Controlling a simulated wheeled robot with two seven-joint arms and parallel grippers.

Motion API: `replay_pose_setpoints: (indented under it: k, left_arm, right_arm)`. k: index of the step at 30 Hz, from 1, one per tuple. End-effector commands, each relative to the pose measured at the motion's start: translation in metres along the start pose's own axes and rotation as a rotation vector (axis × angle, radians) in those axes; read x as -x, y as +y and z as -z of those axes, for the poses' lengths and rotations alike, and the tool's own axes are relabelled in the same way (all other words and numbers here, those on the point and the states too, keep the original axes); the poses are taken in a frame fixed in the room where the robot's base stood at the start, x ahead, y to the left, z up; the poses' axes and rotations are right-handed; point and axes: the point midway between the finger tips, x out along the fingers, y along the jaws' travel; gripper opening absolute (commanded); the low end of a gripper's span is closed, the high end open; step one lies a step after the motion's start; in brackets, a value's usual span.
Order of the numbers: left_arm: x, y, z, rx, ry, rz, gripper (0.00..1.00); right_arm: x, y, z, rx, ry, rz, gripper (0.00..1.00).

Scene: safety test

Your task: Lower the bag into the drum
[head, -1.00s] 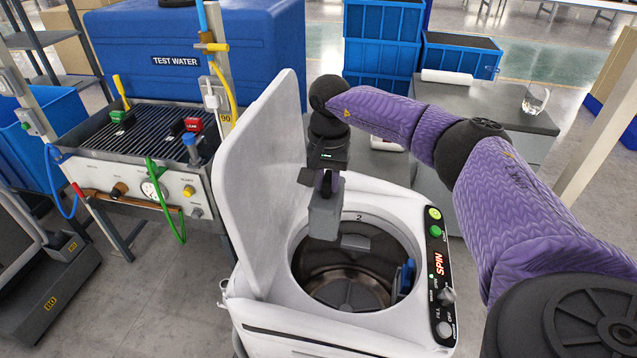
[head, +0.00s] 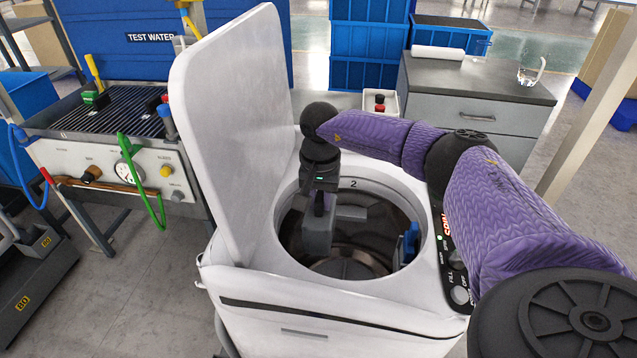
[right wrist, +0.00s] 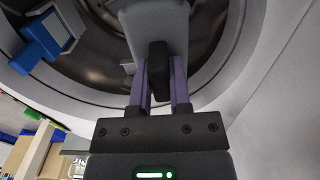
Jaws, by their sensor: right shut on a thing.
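The bag (head: 317,238) is a grey, block-like piece with a dark handle, hanging roughly upright below my right gripper (head: 323,205). In the right wrist view the purple fingers are shut on its dark handle, with the grey bag (right wrist: 157,22) beyond them. The drum (head: 345,268) is the dark metal tub inside the white machine. The bag is within the round opening, on its left side; I cannot tell whether it touches the wall or bottom. My left gripper is not in view.
The machine's raised white lid (head: 228,130) stands close left of my right gripper. A blue part (head: 411,242) sits on the drum's right wall. The control panel (head: 455,262) is at the right, partly behind my right arm. A grey cabinet (head: 480,85) stands behind.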

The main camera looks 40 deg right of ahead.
Motion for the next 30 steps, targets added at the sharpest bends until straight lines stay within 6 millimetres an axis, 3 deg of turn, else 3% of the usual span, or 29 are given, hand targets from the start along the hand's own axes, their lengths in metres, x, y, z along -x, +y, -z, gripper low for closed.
replay_pose_setpoints:
  k: [1, 12, 30]
  left_arm:
    - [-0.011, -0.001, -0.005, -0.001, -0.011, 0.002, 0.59]
    - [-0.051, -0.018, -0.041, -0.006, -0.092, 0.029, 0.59]
    - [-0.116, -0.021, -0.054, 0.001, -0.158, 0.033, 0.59]
  right_arm:
    - [-0.015, 0.000, 0.000, 0.000, -0.002, -0.001, 0.00]
    - [-0.076, 0.000, 0.000, 0.000, -0.002, -0.002, 0.00]
    - [-0.171, 0.000, 0.000, 0.000, -0.002, -0.002, 0.00]
